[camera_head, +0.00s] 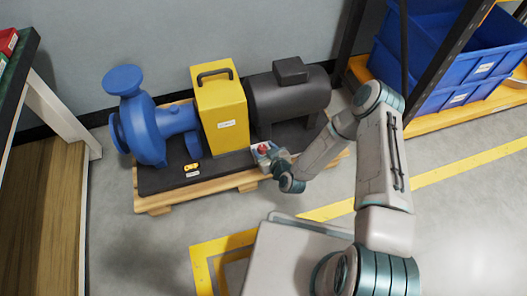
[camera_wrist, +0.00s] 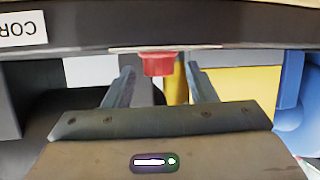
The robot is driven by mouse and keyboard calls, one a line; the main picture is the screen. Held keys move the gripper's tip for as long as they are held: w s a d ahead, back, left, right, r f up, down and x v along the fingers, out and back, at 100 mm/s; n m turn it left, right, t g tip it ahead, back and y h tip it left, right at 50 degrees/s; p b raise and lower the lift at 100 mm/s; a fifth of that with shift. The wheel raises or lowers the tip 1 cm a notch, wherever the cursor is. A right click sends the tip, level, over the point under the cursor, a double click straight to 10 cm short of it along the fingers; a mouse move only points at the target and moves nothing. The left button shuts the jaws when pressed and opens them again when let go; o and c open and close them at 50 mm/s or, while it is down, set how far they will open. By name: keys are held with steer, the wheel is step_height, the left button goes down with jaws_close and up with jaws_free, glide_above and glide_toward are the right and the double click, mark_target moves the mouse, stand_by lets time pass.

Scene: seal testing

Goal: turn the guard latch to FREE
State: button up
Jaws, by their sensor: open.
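The yellow guard (camera_head: 222,118) with a black handle on top stands between a blue pump (camera_head: 148,130) and a dark motor (camera_head: 290,95). A small red part (camera_head: 263,149) sits low near the guard's right side, on a pale box-like piece. I cannot read any FREE mark or tell whether this red part is the latch. My gripper (camera_head: 273,160) is at the red part. In the wrist view, the red part (camera_wrist: 157,63) shows between the two open fingers (camera_wrist: 160,78), with gaps on both sides. The guard's yellow face (camera_wrist: 240,90) is behind, at right.
The machine stands on a dark base over a wooden pallet (camera_head: 160,201). A small yellow item (camera_head: 191,167) lies on the base near the pump. A dark edge with a white label (camera_wrist: 22,29) crosses the top of the wrist view. Blue bins (camera_head: 430,60) stand at right.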

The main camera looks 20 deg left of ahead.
steer(key=shift+w+a, duration=0.15)
steer(key=shift+w, duration=0.05)
steer(key=c, duration=1)
steer(key=shift+o, duration=0.2)
